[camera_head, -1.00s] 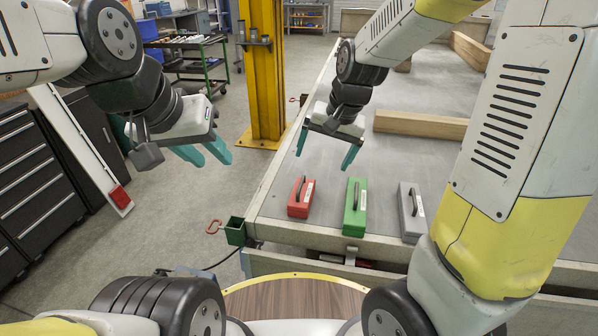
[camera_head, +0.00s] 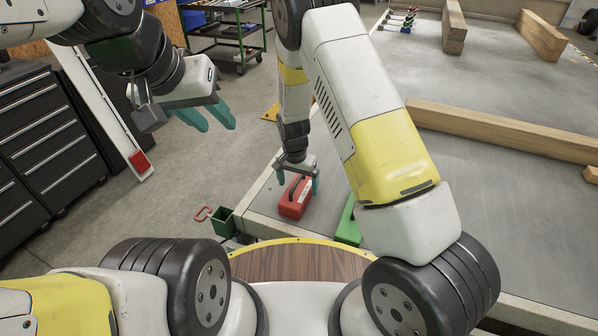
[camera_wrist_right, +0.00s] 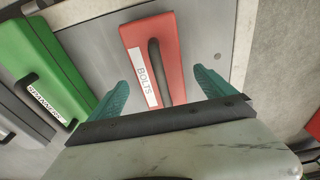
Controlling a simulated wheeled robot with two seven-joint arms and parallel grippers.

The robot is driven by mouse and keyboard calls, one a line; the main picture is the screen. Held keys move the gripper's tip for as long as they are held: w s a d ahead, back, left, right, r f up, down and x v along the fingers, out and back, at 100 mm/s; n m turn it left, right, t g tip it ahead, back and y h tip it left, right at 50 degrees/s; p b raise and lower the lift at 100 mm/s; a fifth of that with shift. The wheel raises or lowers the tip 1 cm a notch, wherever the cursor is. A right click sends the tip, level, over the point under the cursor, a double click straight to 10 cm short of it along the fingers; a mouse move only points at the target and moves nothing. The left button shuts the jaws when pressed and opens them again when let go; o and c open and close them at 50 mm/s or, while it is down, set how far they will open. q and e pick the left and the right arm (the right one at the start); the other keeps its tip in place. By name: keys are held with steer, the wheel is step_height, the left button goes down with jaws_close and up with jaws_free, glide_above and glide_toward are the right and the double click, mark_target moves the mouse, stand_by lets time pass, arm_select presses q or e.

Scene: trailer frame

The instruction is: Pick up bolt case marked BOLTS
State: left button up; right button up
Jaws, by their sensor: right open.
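The red case (camera_head: 291,205) lies on the grey trailer bed near its left front corner. In the right wrist view the red case (camera_wrist_right: 174,48) shows a white label reading BOLTS beside its dark handle. My right gripper (camera_head: 298,184) is open and empty at the red case, its teal fingers apart on either side of it. In the wrist view the right gripper's fingers (camera_wrist_right: 160,90) straddle the case's line, with the handle between them; contact cannot be told. My left gripper (camera_head: 217,124) is open and empty, over the floor left of the trailer.
A green case (camera_head: 348,226) is right of the red one, partly behind my right arm; the wrist view shows SPANNERS on the green case (camera_wrist_right: 42,62). A grey case (camera_wrist_right: 18,118) lies beyond it. A wooden beam (camera_head: 500,132) crosses the bed. A drawer cabinet (camera_head: 45,135) stands left.

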mark_target(298, 189)
steer(key=f, duration=0.5)
steer(key=shift+w+d, duration=0.1)
steer(key=shift+w, duration=0.2)
steer(key=c, duration=1.9)
steer(key=shift+r, duration=0.1)
steer(key=shift+c, duration=0.2)
